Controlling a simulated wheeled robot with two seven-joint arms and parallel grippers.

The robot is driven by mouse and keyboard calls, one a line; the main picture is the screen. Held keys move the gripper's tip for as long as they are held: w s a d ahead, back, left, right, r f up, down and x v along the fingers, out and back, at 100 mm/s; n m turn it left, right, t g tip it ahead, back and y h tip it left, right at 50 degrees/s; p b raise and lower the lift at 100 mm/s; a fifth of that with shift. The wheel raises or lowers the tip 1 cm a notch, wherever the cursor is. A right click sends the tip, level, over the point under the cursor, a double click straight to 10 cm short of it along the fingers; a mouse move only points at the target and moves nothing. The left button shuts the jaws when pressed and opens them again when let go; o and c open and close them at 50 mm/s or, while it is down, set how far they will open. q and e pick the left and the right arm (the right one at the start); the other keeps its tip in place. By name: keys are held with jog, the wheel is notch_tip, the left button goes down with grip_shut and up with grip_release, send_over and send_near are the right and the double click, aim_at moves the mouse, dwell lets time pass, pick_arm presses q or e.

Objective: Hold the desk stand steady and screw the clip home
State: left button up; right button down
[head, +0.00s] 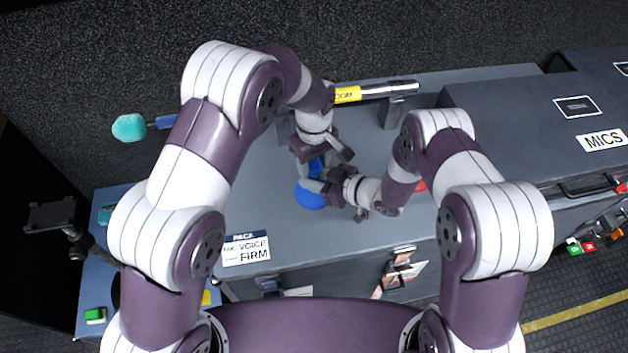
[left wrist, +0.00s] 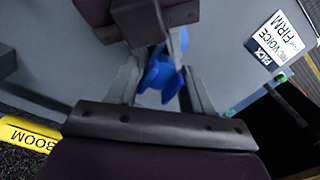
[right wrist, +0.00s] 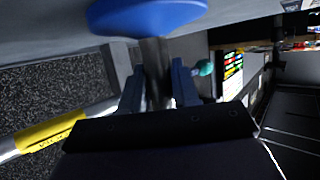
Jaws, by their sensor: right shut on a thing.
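The desk stand has a round blue base (head: 311,196) on the grey counter. The base shows at the top of the right wrist view (right wrist: 145,14), with a grey post (right wrist: 155,75) between my right fingers. My right gripper (head: 328,187) comes in from the right and is shut on this post. A blue part, seemingly the clip (head: 317,166), shows just beyond the base. My left gripper (head: 330,152) is around this blue part (left wrist: 160,76), its fingers apart on either side. The clip's joint with the post is hidden by the grippers.
A boom pole with a yellow label (head: 347,95) lies along the counter's far edge. A card reading VOICE FIRM (head: 246,249) is at the near left. A dark MICS case (head: 560,125) stands at the right. Bare counter (head: 255,195) lies left of the stand.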

pick_arm(q)
jog(key=c, duration=0.6)
jog(key=m, duration=0.3)
jog(key=shift+m, duration=0.3)
jog(key=o, duration=1.2)
jog(key=shift+r, duration=0.1)
jog(key=shift+r, duration=2.15)
jog(key=shift+c, duration=0.3)
